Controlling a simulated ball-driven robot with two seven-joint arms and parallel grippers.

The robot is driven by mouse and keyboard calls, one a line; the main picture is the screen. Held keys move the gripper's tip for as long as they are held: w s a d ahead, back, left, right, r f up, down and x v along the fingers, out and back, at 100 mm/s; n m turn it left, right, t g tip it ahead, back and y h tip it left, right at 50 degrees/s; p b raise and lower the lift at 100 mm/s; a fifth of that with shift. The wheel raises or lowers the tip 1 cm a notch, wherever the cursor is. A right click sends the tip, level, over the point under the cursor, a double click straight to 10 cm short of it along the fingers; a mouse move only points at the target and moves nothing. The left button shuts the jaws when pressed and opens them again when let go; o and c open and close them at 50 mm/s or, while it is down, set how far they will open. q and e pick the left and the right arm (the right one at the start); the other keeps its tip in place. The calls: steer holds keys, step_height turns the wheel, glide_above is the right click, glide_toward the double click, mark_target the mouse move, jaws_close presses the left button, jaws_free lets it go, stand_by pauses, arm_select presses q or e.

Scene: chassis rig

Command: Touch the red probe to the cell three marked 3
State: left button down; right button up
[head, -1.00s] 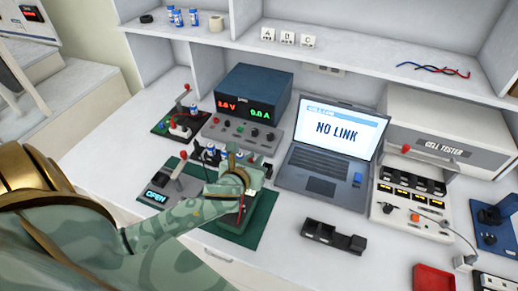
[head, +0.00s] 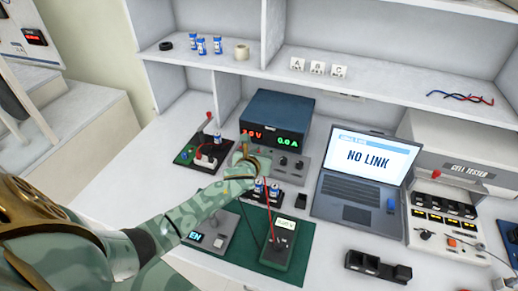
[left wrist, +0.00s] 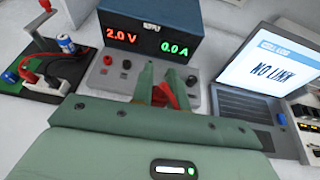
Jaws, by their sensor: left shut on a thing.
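My left gripper (head: 248,162) is shut on the red probe, which shows between its fingers in the left wrist view (left wrist: 170,96). It is raised in front of the power supply. The red lead (head: 270,205) runs down to the meter (head: 280,245) on a green mat (head: 298,262). Blue-and-white cells (head: 259,187) (head: 275,191) stand in a black holder (head: 293,200) just below and right of the gripper. My gripper and arm hide part of the holder. The numbers on the cells are too small to read. The probe tip's contact is not clear. My right gripper is not in view.
The power supply (head: 278,112) stands behind the gripper and reads 2.0 V and 0.0 A in the wrist view. A laptop (head: 362,175) showing NO LINK is to the right. A board with red leads (head: 205,150) is at left. An empty black holder (head: 377,265) lies in front.

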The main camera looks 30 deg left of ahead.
arm_select(q)
steer(key=shift+f, duration=0.25)
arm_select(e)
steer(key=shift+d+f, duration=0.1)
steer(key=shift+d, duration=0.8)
